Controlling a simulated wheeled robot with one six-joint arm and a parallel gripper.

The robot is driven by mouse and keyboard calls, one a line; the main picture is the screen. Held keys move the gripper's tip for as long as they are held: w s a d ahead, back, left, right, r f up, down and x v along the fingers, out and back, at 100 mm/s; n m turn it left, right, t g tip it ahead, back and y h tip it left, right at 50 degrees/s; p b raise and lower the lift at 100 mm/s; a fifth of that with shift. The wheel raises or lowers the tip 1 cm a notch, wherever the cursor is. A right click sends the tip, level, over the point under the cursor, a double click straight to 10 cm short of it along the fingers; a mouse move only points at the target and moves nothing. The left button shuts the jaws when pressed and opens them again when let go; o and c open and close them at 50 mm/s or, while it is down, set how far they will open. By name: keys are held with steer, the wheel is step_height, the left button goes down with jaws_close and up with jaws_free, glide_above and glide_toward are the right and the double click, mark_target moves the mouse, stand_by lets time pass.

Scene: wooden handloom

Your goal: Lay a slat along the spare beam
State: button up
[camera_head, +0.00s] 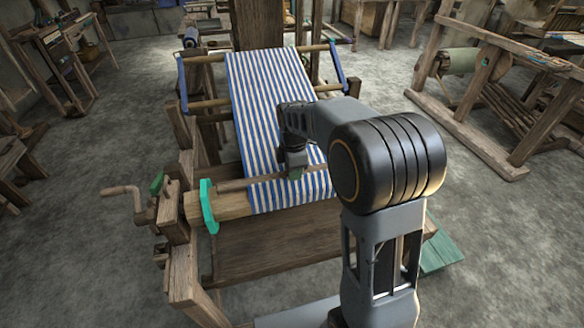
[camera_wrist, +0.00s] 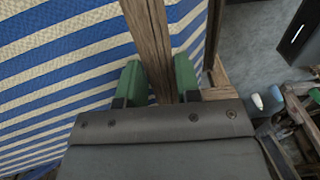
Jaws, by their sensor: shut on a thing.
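My gripper (camera_head: 293,172) is over the near part of the blue-and-white striped cloth (camera_head: 268,90). Its green fingers (camera_wrist: 158,78) are shut on a brown wooden slat, which passes between them in the wrist view (camera_wrist: 150,35). In the head view the slat (camera_head: 232,184) lies crosswise just above the near wooden beam (camera_head: 232,206); whether it touches the beam or cloth I cannot tell. Its right part goes behind my arm. The beam has a green toothed-looking disc (camera_head: 208,206) near its left end. I cannot tell which beam is the spare one.
A wooden crank (camera_head: 122,191) sticks out at the loom's left. A wooden board (camera_head: 280,248) spans below the near beam. A green panel (camera_head: 440,252) lies at the lower right. Another wooden frame (camera_head: 490,140) stands right, with open floor (camera_head: 510,240) before it.

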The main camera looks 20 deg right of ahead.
stand_by(0.3)
steer(key=o, duration=1.1)
